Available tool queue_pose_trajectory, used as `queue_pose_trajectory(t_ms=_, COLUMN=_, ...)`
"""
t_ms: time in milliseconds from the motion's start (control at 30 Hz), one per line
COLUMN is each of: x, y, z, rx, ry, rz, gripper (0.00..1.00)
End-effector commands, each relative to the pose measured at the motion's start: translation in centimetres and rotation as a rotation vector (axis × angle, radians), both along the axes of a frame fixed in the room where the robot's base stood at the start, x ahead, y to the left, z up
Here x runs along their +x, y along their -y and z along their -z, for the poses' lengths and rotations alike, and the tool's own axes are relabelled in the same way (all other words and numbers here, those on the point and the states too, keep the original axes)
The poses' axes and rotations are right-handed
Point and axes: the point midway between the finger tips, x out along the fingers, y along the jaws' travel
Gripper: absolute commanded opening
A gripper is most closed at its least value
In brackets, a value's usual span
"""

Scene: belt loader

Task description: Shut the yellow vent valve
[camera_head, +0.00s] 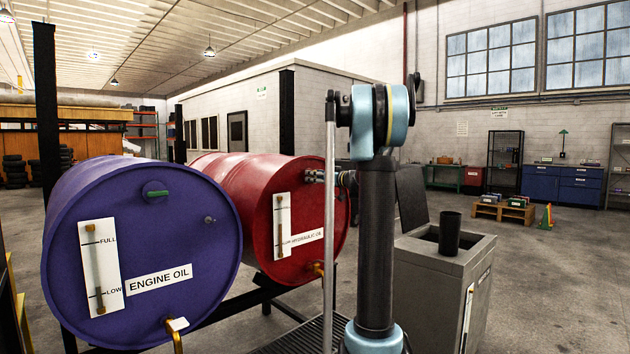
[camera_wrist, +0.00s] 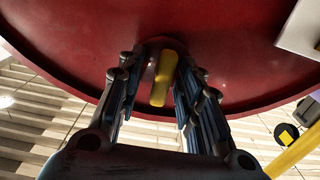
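The yellow vent valve (camera_wrist: 163,78) is a stubby yellow handle on the red drum's end face (camera_wrist: 90,50). In the wrist view it lies between my gripper's two fingers (camera_wrist: 161,85), which are open on either side of it. I cannot tell whether either finger touches it. In the head view my gripper (camera_head: 316,177) reaches the upper right of the red drum (camera_head: 300,220), labelled as hydraulic oil, and hides the vent valve there.
A purple engine oil drum (camera_head: 150,240) with a green valve handle (camera_head: 157,193) stands at left. A grey cabinet (camera_head: 440,280) with a dark cylinder (camera_head: 450,230) stands right of my arm. Open floor lies farther right.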

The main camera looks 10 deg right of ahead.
Motion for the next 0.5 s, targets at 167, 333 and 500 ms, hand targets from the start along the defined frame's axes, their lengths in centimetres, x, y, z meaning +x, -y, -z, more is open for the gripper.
queue_pose_trajectory(t_ms=167, x=0.27, y=-0.24, z=0.01, rx=0.0, ry=0.0, rz=0.0, gripper=0.33)
queue_pose_trajectory(t_ms=333, x=0.25, y=-0.22, z=0.01, rx=0.0, ry=0.0, rz=-0.001, gripper=0.31)
queue_pose_trajectory(t_ms=500, x=0.24, y=-0.2, z=0.01, rx=0.0, ry=0.0, rz=0.0, gripper=0.0)
